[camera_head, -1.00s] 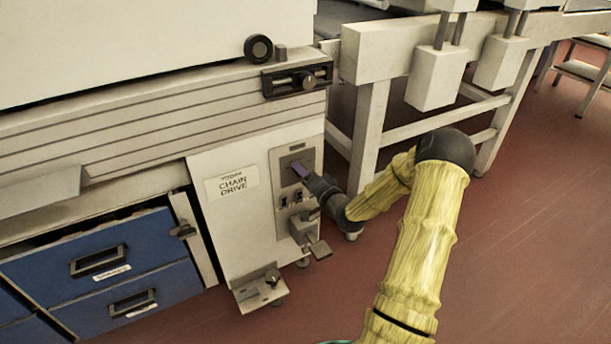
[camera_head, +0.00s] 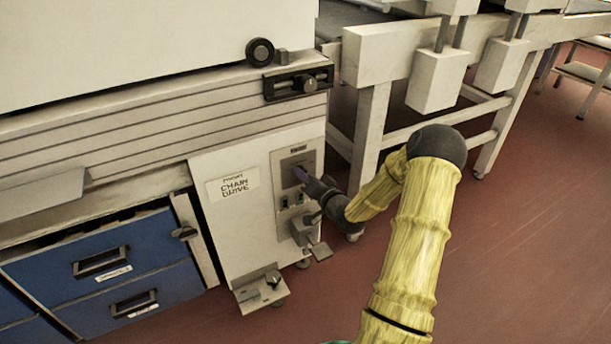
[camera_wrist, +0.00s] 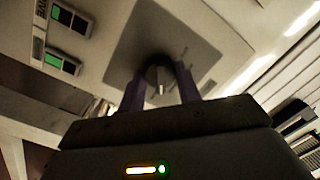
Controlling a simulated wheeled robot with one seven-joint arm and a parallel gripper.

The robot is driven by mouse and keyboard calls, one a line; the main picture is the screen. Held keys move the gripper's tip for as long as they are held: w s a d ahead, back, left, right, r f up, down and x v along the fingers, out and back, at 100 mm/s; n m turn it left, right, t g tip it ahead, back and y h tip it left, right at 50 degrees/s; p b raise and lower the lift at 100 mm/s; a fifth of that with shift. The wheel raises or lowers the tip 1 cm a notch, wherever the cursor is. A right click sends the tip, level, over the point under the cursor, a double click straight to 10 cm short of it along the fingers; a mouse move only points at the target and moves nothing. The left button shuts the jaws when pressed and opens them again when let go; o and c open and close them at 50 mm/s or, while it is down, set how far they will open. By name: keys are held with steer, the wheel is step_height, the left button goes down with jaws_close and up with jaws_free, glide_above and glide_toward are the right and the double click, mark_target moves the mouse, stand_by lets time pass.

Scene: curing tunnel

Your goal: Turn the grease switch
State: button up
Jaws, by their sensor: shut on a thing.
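The grease switch (camera_wrist: 159,77) is a round dark knob with a light pointer mark, on a grey square plate (camera_wrist: 200,62) in the wrist view. My gripper (camera_wrist: 160,88) has its two purple fingers on either side of the knob and is shut on it. In the head view my gripper (camera_head: 303,174) reaches the upper part of the control panel (camera_head: 283,165). The knob itself is hidden there behind the fingers.
Two rocker switches with green faces (camera_wrist: 65,40) sit beside the plate. A "CHAIN DRIVE" label (camera_head: 234,185) is left of the panel. Blue drawers (camera_head: 95,262) stand left; red floor (camera_head: 520,220) is clear at right.

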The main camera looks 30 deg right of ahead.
steer(key=n, duration=0.6)
steer(key=shift+s+h, duration=0.1)
steer(key=shift+h, duration=0.2)
steer(key=shift+g, duration=0.3)
steer(key=o, duration=1)
steer(key=shift+r, duration=0.1)
steer(key=s+p, duration=0.1)
steer(key=s, duration=0.4)
steer(key=s+d+p, duration=0.1)
steer(key=s+p, duration=0.1)
steer(key=s, duration=0.4)
steer(key=s+r+p, duration=0.1)
steer(key=s, duration=0.5)
steer(key=shift+s+d, duration=0.1)
steer(key=shift+d, duration=0.3)
steer(key=shift+r, duration=0.1)
